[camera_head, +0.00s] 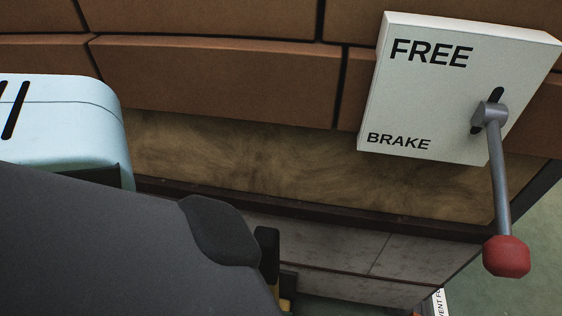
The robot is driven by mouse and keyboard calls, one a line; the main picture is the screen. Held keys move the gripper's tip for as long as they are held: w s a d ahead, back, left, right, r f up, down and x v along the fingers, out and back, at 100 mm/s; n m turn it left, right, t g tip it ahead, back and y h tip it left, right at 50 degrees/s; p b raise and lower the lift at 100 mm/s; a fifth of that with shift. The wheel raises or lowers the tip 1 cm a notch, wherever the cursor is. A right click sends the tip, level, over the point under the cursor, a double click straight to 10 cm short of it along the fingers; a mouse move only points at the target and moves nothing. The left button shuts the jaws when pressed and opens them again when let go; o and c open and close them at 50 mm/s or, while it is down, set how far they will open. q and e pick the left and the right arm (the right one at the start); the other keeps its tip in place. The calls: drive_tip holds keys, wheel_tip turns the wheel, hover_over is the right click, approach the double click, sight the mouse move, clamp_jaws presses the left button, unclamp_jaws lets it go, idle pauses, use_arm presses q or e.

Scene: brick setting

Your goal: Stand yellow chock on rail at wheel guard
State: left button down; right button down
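A small bit of yellow (287,302) shows at the bottom edge, just below a black finger-like part of my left gripper (267,258). It may be the yellow chock, but most of it is hidden or out of frame. My dark grey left arm comes in from the left and covers the lower left. Whether the gripper is open or shut on the yellow piece does not show. My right gripper is out of view. I cannot make out a rail or a wheel guard.
A white box (420,105) marked FREE and BRAKE stands at the upper right, its grey lever (497,170) pointing down to a red knob (506,257). A pale blue slotted object (65,115) is at left. A brown ledge (250,160) runs below the brick wall (215,80).

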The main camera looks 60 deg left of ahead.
use_arm(q)
drive_tip(key=shift+w, duration=0.15)
drive_tip(key=shift+f+b, duration=0.2)
drive_tip(key=shift+b, duration=0.1)
drive_tip(key=c, duration=1.1)
unclamp_jaws()
drive_tip(key=shift+f, duration=0.1)
drive_tip(key=shift+s+a+r+p, duration=0.1)
drive_tip(key=shift+s+r+p, duration=0.2)
drive_tip(key=shift+p, duration=0.15)
drive_tip(key=v, duration=1.1)
drive_tip(key=shift+s+a, duration=0.2)
drive_tip(key=shift+a, duration=0.05)
